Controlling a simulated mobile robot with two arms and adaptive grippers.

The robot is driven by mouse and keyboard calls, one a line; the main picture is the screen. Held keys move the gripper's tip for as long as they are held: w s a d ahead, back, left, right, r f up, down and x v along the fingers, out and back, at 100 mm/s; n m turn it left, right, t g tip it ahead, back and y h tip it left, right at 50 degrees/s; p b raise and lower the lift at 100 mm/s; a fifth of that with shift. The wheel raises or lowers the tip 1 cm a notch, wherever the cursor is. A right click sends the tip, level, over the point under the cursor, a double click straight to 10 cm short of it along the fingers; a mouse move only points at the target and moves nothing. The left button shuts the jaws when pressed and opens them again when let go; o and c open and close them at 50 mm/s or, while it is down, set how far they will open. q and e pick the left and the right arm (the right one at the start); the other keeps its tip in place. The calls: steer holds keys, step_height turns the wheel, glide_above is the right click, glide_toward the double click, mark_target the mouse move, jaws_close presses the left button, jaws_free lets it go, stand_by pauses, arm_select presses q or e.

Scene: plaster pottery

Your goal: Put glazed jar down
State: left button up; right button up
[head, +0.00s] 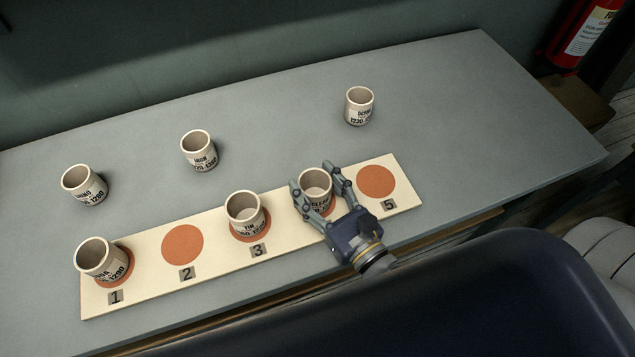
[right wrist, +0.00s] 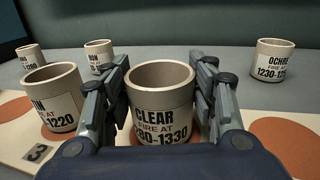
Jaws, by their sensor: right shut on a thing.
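A cream glazed jar labelled CLEAR (head: 315,202) stands upright at the fourth spot of the board. It also shows in the right wrist view (right wrist: 160,112), where an orange disc shows around its foot. My right gripper (head: 320,181) is shut on this jar, with a finger on each side of it. I cannot tell whether its base touches the disc. The cream board (head: 211,216) has a row of orange discs with number tags; the tag of the fourth is hidden by my gripper. My left gripper is not in view.
A jar labelled TIN (head: 243,212) stands on spot 3, and another jar (head: 101,262) on spot 1. Spots 2 (head: 182,244) and 5 (head: 377,181) are bare. Three jars stand behind the board: left (head: 84,187), middle (head: 199,153) and OCHRE at right (head: 358,108).

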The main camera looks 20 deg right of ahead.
steer(key=shift+f, duration=0.15)
steer(key=o, duration=1.2)
steer(key=shift+f, duration=0.1)
steer(key=shift+c, duration=0.2)
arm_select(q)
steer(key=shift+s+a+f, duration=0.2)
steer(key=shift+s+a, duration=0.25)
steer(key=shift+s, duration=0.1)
